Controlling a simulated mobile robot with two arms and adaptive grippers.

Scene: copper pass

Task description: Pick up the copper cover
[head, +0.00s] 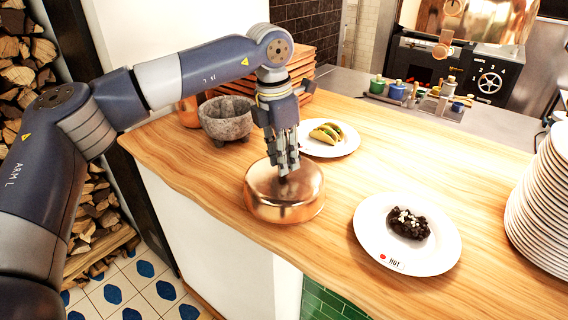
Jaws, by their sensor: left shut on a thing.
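The copper cover (298,208) is a round, shiny copper dome with a dark knob on top. It is at the near edge of the wooden counter, in the middle of the head view. My left gripper (284,176) points down over it, its fingers shut on the knob, which they largely hide. I cannot tell whether the cover rests on the counter or is slightly raised. What is under it is hidden. My right gripper is not in view.
A plate (370,243) with dark food and a "HOT" mark lies right of the cover. A taco plate (343,148) and a stone mortar (226,120) stand behind. Stacked plates (545,205) rise at the right. The counter (440,180) has clear wood between.

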